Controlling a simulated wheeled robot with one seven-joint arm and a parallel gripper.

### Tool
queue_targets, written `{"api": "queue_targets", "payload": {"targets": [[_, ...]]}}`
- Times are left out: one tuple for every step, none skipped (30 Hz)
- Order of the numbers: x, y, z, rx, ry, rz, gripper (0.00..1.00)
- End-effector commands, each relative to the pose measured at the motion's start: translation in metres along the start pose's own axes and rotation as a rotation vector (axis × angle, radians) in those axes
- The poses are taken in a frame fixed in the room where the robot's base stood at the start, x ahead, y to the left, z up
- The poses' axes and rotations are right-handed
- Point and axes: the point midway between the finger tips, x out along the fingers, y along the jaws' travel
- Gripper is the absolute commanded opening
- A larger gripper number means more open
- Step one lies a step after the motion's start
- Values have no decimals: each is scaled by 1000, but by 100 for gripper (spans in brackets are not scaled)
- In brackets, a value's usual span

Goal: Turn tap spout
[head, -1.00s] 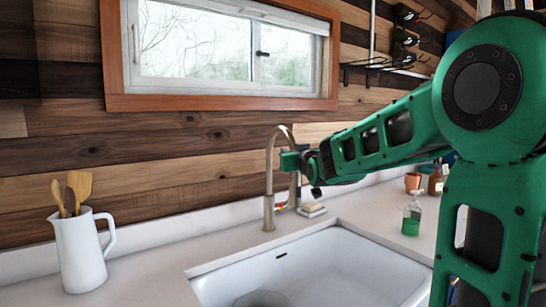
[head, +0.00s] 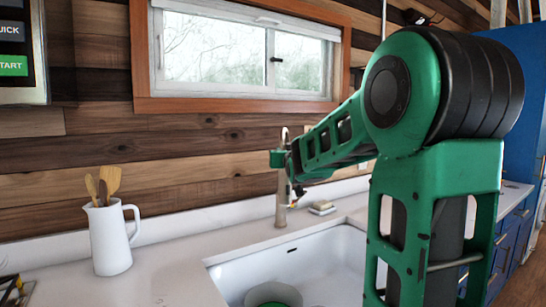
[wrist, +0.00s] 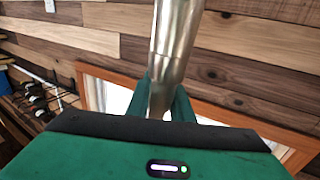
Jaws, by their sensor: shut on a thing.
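The tap (head: 282,205) is a brushed metal post with a curved spout, standing behind the sink. The top of its arch shows above my gripper (head: 283,160), and its spout end is mostly hidden behind the gripper and arm. In the wrist view the metal spout (wrist: 177,40) runs down between the green fingers of my gripper (wrist: 167,105), which is shut on it. In the head view the spout looks nearly in line with the post.
The white sink (head: 325,262) lies below, with a green-and-white round dish (head: 272,294) in it. A white pitcher (head: 110,240) with wooden utensils stands on the counter at left. A sponge (head: 322,208) lies right of the tap. The window (head: 240,55) is above.

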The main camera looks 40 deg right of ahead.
Motion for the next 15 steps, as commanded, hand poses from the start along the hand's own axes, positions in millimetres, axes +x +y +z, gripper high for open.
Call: {"api": "queue_targets", "payload": {"targets": [[1, 0, 0, 1, 0, -1, 0], [1, 1, 0, 2, 0, 1, 0], [1, 2, 0, 3, 0, 2, 0], [1, 2, 0, 4, 0, 3, 0], [1, 3, 0, 4, 0, 4, 0], [1, 3, 0, 4, 0, 5, 0], [1, 3, 0, 4, 0, 5, 0], [1, 4, 0, 4, 0, 5, 0], [1, 4, 1, 4, 0, 6, 0], [1, 4, 1, 4, 0, 6, 0], [1, 4, 1, 4, -1, 6, 0], [1, 4, 1, 4, -1, 6, 0], [1, 4, 1, 4, -1, 6, 0], [1, 4, 1, 4, -1, 6, 0], [1, 5, 1, 4, -1, 6, 0]]}}
